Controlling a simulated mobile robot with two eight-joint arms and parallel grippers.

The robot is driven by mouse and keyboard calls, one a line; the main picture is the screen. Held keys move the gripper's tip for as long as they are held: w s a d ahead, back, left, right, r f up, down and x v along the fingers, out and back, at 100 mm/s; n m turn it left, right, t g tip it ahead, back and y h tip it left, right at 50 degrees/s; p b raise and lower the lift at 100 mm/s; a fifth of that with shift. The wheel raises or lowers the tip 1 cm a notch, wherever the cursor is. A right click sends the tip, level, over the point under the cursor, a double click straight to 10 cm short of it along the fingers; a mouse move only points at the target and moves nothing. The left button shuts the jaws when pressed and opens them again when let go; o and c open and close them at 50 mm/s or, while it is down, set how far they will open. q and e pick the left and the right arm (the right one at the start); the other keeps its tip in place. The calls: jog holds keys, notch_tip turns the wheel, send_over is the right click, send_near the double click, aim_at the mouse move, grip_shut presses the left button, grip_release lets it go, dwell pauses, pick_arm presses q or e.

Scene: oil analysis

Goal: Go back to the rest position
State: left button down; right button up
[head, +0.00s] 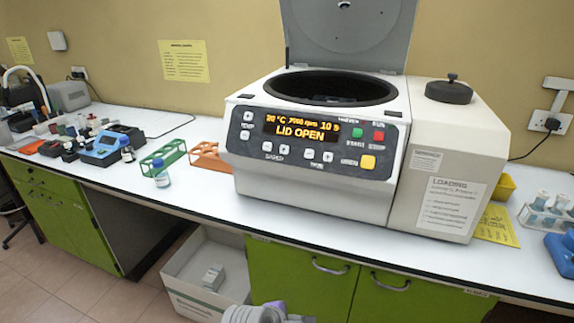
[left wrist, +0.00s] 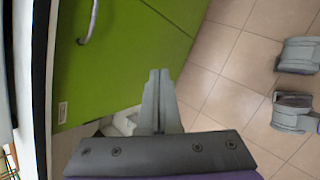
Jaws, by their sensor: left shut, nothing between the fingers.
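My left gripper (left wrist: 155,82) is in the left wrist view, with its two grey fingers pressed together and nothing between them. It hangs in front of the green cabinet doors (left wrist: 130,45), above the tiled floor. In the head view only a grey and purple piece of my arm shows at the bottom edge, below the bench. No fingertips show there. My right gripper is not in view.
A centrifuge (head: 318,165) stands on the white bench (head: 200,195), its lid (head: 348,30) raised and its display reading LID OPEN. Green (head: 163,155) and orange (head: 208,157) racks and a small bottle (head: 161,174) stand left of it. A white bin (head: 185,275) sits below on the floor.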

pick_arm(q)
jog(key=s+a+f+m+g+y, duration=0.15)
jog(key=s+a+m+y, duration=0.35)
jog(key=s+a+m, duration=1.35)
notch_tip(320, 180, up, 13)
jog(key=w+a+p, duration=0.1)
jog(key=w+p, duration=0.1)
jog(key=p, duration=1)
jog(key=shift+w+r+t+p, duration=0.15)
jog(key=shift+w+t+p, duration=0.2)
jog(key=shift+w+t, duration=0.1)
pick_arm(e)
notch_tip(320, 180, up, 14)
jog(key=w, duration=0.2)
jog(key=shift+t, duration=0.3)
pick_arm(q)
jog(key=shift+s, duration=0.15)
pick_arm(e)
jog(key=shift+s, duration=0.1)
pick_arm(q)
jog(key=shift+a, duration=0.1)
